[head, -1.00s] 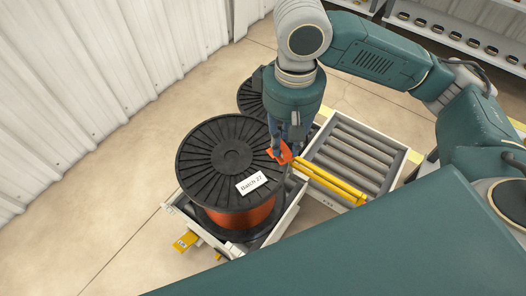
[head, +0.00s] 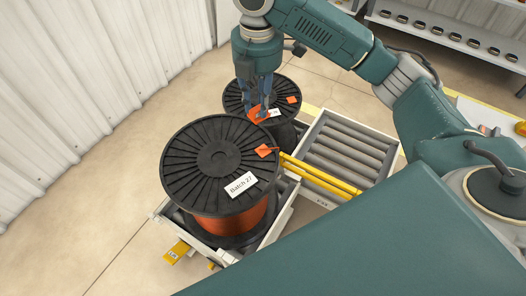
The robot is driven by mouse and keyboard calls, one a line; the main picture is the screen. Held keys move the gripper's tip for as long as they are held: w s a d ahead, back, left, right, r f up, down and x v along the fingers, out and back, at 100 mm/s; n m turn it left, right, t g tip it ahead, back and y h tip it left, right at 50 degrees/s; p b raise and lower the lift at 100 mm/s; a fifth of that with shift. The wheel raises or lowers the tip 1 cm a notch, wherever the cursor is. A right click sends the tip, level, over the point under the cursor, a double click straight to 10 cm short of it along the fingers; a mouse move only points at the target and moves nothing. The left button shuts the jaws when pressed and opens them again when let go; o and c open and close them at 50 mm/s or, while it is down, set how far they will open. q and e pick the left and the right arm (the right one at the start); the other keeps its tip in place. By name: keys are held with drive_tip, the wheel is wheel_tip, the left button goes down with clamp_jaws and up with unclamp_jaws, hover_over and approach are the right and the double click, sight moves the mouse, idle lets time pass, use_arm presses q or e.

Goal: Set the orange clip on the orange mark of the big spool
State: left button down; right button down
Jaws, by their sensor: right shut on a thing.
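The big spool (head: 192,160) stands in front, a black ribbed flange over orange-brown wire, with a white "Batch 27" label (head: 241,184). The orange mark (head: 266,151) shows on the right part of its flange, uncovered. My right gripper (head: 258,108) is shut on the orange clip (head: 257,115) and stands behind the big spool, in front of or over the rear spool's near left part. Whether the clip touches that spool I cannot tell. The fingers partly hide the clip. My left gripper is not in view.
The rear black spool (head: 237,93) carries another orange patch (head: 292,99) and a small white label. A grey roller conveyor (head: 350,148) with a yellow bar (head: 320,176) lies at right. A corrugated wall (head: 90,80) stands at left, with bare floor beside it.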

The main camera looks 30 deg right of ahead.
drive_tip(key=w+d+f+n+b, duration=0.1)
drive_tip(key=w+d+f+n, duration=0.2)
drive_tip(key=n, duration=0.5)
drive_tip(key=shift+n, duration=0.3)
drive_tip(key=f, duration=0.6)
drive_tip(key=f+p, duration=0.1)
drive_tip(key=f, duration=1.2)
drive_tip(key=shift+w+a+p, duration=0.1)
drive_tip(key=shift+w+p, duration=0.25)
drive_tip(key=c, duration=1.5)
unclamp_jaws()
wheel_tip(320, 180, up, 12)
drive_tip(key=shift+r+b, duration=0.1)
drive_tip(key=shift+b, duration=0.45)
drive_tip(key=shift+s+a, duration=0.1)
